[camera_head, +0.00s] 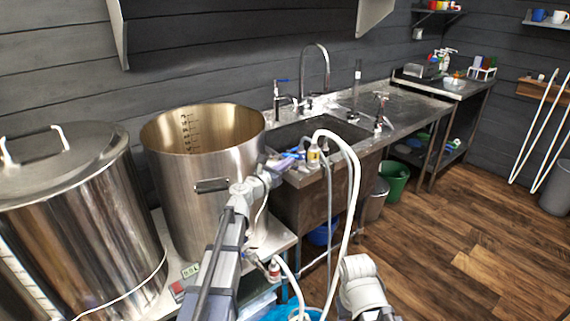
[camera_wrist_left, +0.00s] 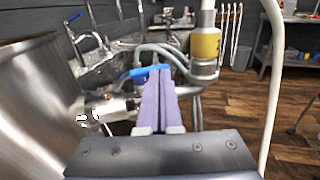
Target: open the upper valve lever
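The upper valve lever (camera_wrist_left: 138,73) is a blue handle in the left wrist view, on a metal valve beside the large steel pot. Its right end passes behind my fingertips, and I cannot tell whether they touch it. My left gripper (camera_wrist_left: 162,70) has two purple fingers lying together, shut, pointing at the lever. In the head view the left gripper (camera_head: 283,163) is at the right side of the open pot (camera_head: 205,165), close to the valve and hoses, where the lever is hard to make out. My right gripper is out of sight.
A yellow-labelled fitting (camera_wrist_left: 205,45) with a white hose (camera_wrist_left: 274,75) stands right of my fingers. A sink with taps (camera_head: 320,75) lies behind. A lidded steel pot (camera_head: 75,225) stands left. The wooden floor (camera_head: 470,240) at right is clear.

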